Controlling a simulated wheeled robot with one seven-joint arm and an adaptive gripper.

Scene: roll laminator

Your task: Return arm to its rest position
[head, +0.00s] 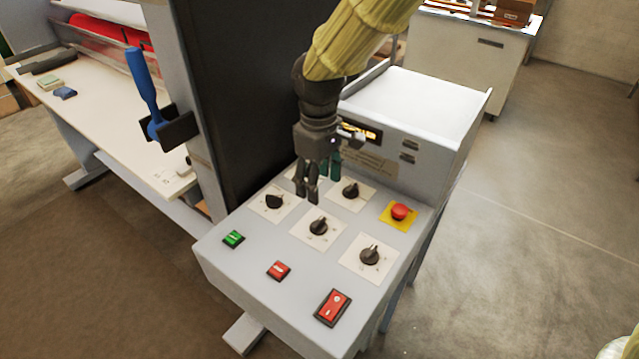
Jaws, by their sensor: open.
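My gripper (315,185) hangs from my yellow-sleeved arm above the back part of the laminator's control panel (235,268). Its dark fingers point down and are apart, with nothing seen between them. The fingertips show near the black rotary knobs, including the middle knob (319,226), the left knob (274,201) and the back knob (350,190). I cannot tell whether they touch the panel. The gripper hides part of the panel's back row and part of the display (360,131).
A red emergency button (399,211), green button (233,239), red button (278,271) and red rocker switch (332,307) sit on the panel. A tall dark side plate (245,90) rises left of my gripper, with a blue lever (143,85) outside it.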

